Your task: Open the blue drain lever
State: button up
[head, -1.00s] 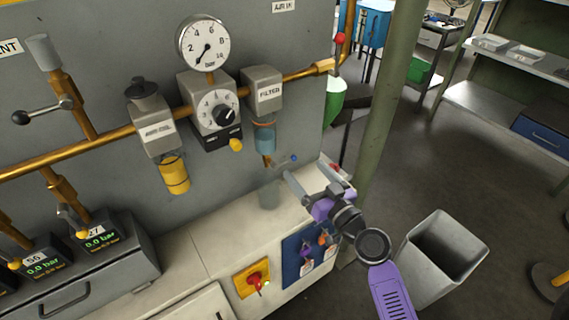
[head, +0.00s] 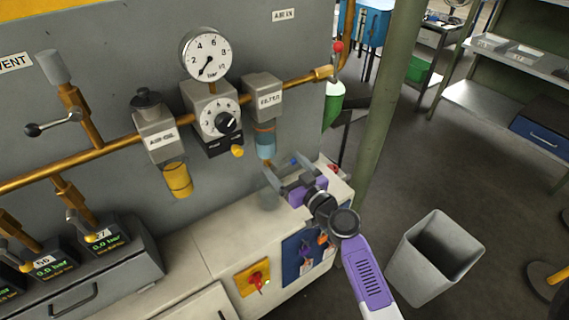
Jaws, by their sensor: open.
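The drain lever's small blue end (head: 294,161) shows just below and right of the filter (head: 264,97) and its blue bowl (head: 265,143). The rest of the lever is hard to make out behind my fingers. My gripper (head: 283,164) is open and empty, its two fingers pointing up and away toward the wall panel. The blue end appears between or just behind the fingertips. I cannot tell whether they touch it.
A grey translucent cup (head: 269,195) stands on the white bench top (head: 215,235) under the filter. The regulator (head: 212,118) and gauge (head: 206,54) are left of the filter. A green post (head: 385,110) rises at the right, with a grey bin (head: 437,258) on the floor.

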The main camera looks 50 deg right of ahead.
jog(key=c, duration=1.2)
jog(key=shift+c, duration=0.2)
